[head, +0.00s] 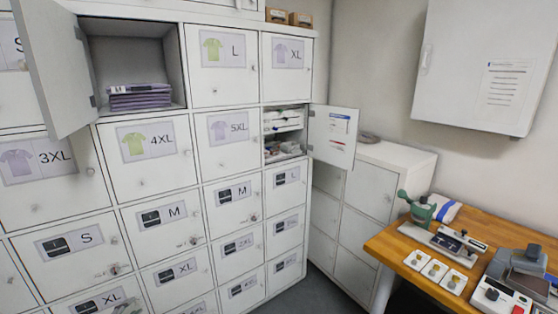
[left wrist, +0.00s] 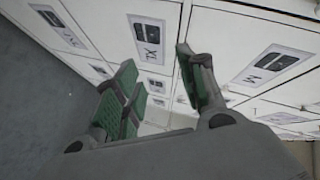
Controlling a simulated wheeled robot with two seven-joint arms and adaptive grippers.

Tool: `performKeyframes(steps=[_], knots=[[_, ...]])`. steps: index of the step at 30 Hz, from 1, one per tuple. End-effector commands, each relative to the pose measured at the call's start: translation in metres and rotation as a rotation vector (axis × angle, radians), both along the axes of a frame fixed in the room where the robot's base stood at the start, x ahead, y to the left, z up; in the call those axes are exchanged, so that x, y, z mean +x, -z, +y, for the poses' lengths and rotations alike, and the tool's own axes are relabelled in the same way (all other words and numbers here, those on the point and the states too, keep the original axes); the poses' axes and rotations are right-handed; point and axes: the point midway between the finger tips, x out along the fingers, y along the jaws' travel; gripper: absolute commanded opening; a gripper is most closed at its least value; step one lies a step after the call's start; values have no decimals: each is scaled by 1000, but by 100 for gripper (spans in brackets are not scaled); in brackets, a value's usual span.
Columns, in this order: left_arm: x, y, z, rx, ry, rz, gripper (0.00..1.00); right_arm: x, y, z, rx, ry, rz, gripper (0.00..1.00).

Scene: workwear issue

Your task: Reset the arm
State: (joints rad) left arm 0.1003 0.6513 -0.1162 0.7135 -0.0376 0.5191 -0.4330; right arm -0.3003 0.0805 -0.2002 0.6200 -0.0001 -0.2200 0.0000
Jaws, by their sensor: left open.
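My left gripper (left wrist: 155,62) shows in the left wrist view with its green-padded fingers spread apart and nothing between them. It is in front of the white locker doors with shirt-size labels. My right gripper is in neither view. The locker wall (head: 155,165) has doors labelled with sizes such as L, M, XL and 4XL.
An upper left locker door (head: 55,70) stands open, with folded purple garments (head: 140,97) inside. A smaller door (head: 333,135) is open beside filled shelves. A wooden table (head: 400,250) with tools stands at right. Grey floor (left wrist: 35,100) lies clear beside the lockers.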

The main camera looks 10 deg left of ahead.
Motion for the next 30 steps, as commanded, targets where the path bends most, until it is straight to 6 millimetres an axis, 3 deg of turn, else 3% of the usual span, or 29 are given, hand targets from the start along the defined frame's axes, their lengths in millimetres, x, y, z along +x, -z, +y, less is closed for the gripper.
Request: performKeyframes(steps=[1,3,15,24,30], knots=[[-11,22,-11,-33,-16,36,40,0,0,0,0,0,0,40],[-25,49,-23,-73,-40,82,40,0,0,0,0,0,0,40],[-122,184,-102,-283,-184,343,40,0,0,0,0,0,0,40],[-211,264,-172,-419,-300,542,40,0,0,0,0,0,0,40],[-276,306,-223,-500,-380,673,40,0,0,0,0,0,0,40]])
